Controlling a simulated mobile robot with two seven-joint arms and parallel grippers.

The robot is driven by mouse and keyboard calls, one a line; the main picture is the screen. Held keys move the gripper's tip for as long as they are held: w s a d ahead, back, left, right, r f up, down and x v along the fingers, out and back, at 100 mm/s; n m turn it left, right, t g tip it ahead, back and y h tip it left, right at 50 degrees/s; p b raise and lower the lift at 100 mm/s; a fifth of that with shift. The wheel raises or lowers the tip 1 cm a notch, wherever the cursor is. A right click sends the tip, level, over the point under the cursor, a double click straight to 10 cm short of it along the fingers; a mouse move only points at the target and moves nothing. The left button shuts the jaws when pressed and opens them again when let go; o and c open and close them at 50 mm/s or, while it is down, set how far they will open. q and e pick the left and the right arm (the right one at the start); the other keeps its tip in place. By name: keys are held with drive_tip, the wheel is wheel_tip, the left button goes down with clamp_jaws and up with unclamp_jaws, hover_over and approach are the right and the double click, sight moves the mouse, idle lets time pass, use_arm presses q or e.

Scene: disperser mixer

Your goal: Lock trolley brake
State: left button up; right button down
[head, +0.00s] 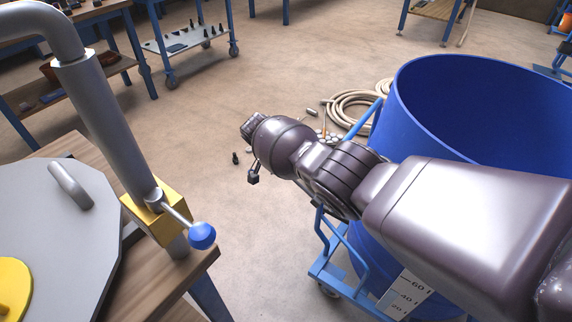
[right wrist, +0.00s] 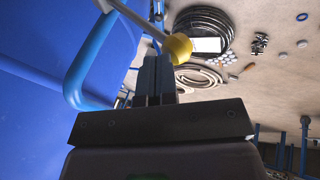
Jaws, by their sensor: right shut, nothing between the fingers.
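The trolley (head: 327,268) is a blue tube frame with castors under a large blue drum (head: 405,95). In the right wrist view, a blue trolley tube (right wrist: 88,62) bends along the drum wall at the left. A pale rod ending in a yellow knob (right wrist: 178,47), which looks like the brake lever, comes in from the top. My right gripper (right wrist: 154,62) is shut and empty, its fingertips just beside and below the yellow knob; I cannot tell whether they touch. In the head view my right arm reaches across the trolley, and its fingertips cannot be made out. My left gripper is out of view.
A machine with a grey lid (head: 55,210) and a blue-knobbed lever (head: 202,236) stands on a wooden table at the left. A coiled hose (head: 350,105) and small parts lie on the floor behind the trolley. Open floor lies between table and trolley.

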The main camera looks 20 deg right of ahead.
drive_tip(key=shift+w+a+f+b, duration=0.15)
drive_tip(key=shift+f+b, duration=0.15)
drive_tip(key=shift+f, duration=0.2)
drive_tip(key=shift+w+a+f+b, duration=0.15)
drive_tip(key=shift+f+b, duration=0.15)
drive_tip(key=shift+f, duration=0.15)
drive_tip(key=f, duration=0.1)
drive_tip(key=b, duration=0.1)
drive_tip(key=w+f, duration=0.1)
drive_tip(key=shift+a+f+b, duration=0.35)
drive_tip(key=shift+a, duration=0.05)
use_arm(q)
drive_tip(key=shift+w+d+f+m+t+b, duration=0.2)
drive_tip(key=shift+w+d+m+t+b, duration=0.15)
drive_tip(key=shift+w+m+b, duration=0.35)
use_arm(e)
drive_tip(key=shift+w+a+f, duration=0.2)
drive_tip(key=shift+w+f, duration=0.15)
drive_tip(key=shift+f, duration=0.4)
